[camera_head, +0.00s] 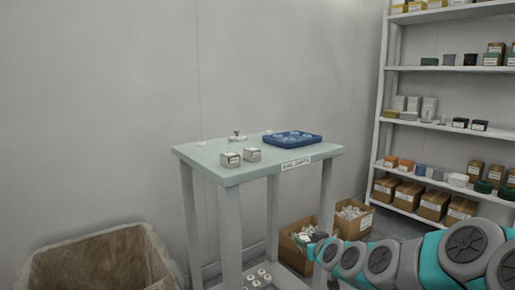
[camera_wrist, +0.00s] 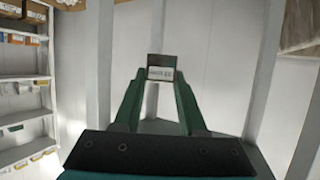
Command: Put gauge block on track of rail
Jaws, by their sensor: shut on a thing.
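The gauge block (camera_wrist: 161,61) is a small dark block with a white label facing the wrist camera. My gripper (camera_wrist: 161,76) has two green fingers that close on it from both sides, and it is held up in the air. I cannot make out a rail or its track clearly in either view. In the head view my arm enters at the lower right, beside the table (camera_head: 226,172), and the fingers and block do not show there.
On the table stand two small labelled boxes (camera_head: 231,159), a small metal knob-like part (camera_head: 237,137) and a blue tray (camera_head: 292,139) with clear pieces. Cardboard boxes (camera_head: 353,219) sit on the floor. A stocked shelf (camera_head: 447,125) is at right, a lined bin (camera_head: 100,262) at lower left.

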